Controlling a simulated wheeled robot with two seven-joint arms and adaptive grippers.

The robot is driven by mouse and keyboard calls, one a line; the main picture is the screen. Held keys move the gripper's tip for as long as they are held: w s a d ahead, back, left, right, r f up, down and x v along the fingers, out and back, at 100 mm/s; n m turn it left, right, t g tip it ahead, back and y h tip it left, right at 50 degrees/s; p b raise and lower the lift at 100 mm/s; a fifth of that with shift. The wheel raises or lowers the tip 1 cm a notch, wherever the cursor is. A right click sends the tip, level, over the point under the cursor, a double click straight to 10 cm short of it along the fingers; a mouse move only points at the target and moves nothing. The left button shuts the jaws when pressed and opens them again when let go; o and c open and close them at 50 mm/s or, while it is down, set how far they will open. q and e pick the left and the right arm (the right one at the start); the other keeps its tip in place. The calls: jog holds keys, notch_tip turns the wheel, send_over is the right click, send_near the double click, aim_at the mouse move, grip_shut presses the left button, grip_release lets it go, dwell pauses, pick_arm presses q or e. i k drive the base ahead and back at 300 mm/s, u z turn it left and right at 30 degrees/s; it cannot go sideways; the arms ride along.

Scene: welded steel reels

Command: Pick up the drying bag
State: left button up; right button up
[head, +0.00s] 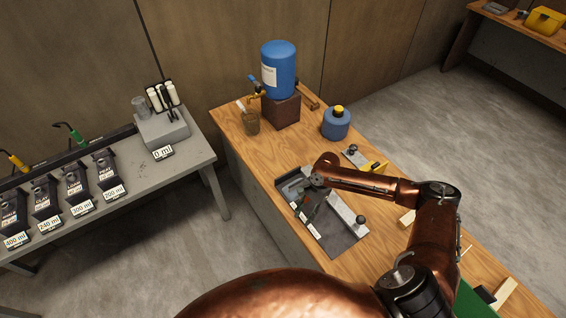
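I cannot make out a drying bag for certain. My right gripper (308,205) points down over a dark grey tray (340,243) on the wooden bench. It hides part of the tray's inside. Its fingers are small and dark against the tray, so I cannot tell whether they are open or shut, or whether they touch anything. A light grey strip with a dark round knob (360,219) lies along the tray's right side. My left gripper is not in view.
On the wooden bench (234,121) stand a blue barrel (279,71) on a brown block, a brown cup (251,122) and a blue jar (336,125) with a yellow cap. A grey table (188,168) at left holds labelled black packs and a dispenser. A floor gap separates them.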

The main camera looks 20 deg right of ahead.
aim_at(289, 191)
jog(key=i, duration=0.95)
jog(key=z, duration=0.4)
